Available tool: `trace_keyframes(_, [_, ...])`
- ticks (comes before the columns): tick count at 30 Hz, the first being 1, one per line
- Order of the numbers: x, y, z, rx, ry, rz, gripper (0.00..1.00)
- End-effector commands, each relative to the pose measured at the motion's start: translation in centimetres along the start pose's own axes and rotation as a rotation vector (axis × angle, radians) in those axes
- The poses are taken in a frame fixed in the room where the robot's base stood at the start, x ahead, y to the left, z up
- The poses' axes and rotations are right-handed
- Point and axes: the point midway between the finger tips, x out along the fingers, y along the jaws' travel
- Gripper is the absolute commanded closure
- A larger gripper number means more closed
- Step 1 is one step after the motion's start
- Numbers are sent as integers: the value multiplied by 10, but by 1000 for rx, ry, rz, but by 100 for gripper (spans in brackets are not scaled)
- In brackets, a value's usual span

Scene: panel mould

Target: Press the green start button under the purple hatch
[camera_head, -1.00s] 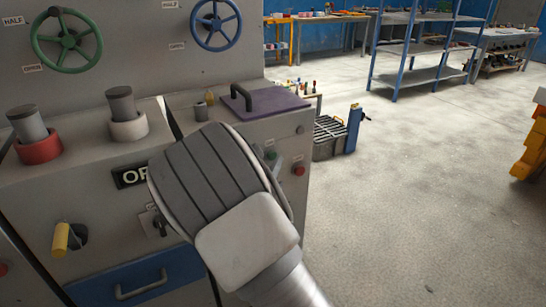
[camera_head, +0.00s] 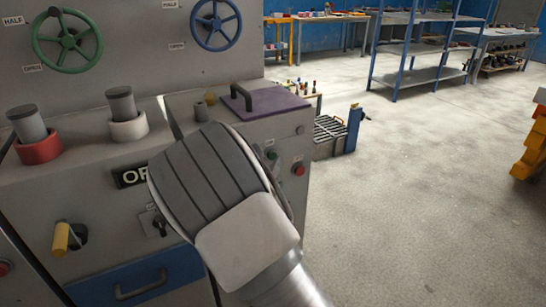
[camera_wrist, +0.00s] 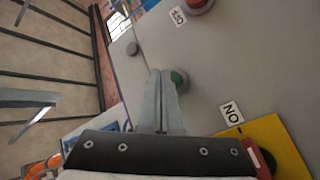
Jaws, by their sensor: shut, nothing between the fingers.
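The purple hatch (camera_head: 272,107) lies closed on top of the grey cabinet, with a dark handle on it. The green start button (camera_head: 271,155) is on the cabinet's front face below the hatch, just past my wrist. In the wrist view the green button (camera_wrist: 179,80) sits in a grey ring, partly covered by my fingers. My gripper (camera_wrist: 160,73) is shut and empty, its fingertips close beside the button in the picture. I cannot tell whether they touch it. In the head view my wrist hides the fingers.
A red button (camera_head: 299,169) is right of the green one; a red button (camera_wrist: 199,4) also shows in the wrist view. A yellow plate (camera_wrist: 265,145) lies near the "ON" label. A blue drawer (camera_head: 138,279) is lower left. Open floor lies right.

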Motion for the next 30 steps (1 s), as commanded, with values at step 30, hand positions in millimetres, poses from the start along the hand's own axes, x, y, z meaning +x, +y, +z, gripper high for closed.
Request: trace_keyframes(30, [6,-4,-4,0,-1,0,100])
